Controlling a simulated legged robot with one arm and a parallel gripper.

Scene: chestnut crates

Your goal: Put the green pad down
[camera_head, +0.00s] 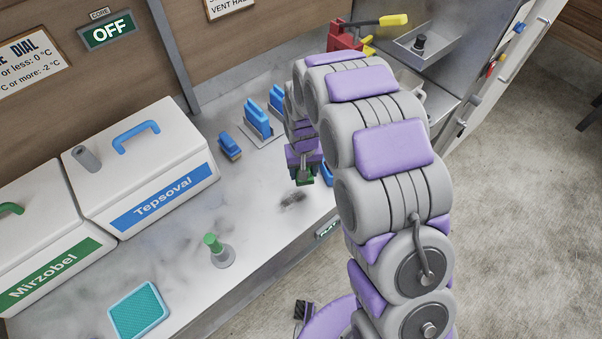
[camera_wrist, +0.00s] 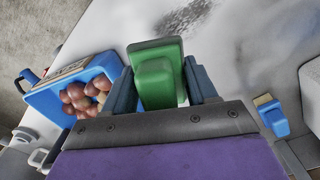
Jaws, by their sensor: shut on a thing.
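My gripper (camera_head: 304,165) is shut on the green pad (camera_head: 304,181) over the grey-white bench, near its front edge. In the wrist view the green pad (camera_wrist: 155,80) is a green block with a raised grip, held between the two dark fingers of my gripper (camera_wrist: 160,88). A dark speckled smudge (camera_head: 293,198) lies on the bench just below the pad in the head view. I cannot tell whether the pad touches the bench. My arm hides part of the bench to the right.
A blue crate of chestnuts (camera_wrist: 38,98) stands close to my gripper. A blue block (camera_head: 230,147) and a stand with blue pads (camera_head: 262,132) are behind. White Tepsoval (camera_head: 185,150) and Mirzobel (camera_head: 30,225) boxes, a green-topped holder (camera_head: 222,258) and a teal mat (camera_head: 140,310) are left.

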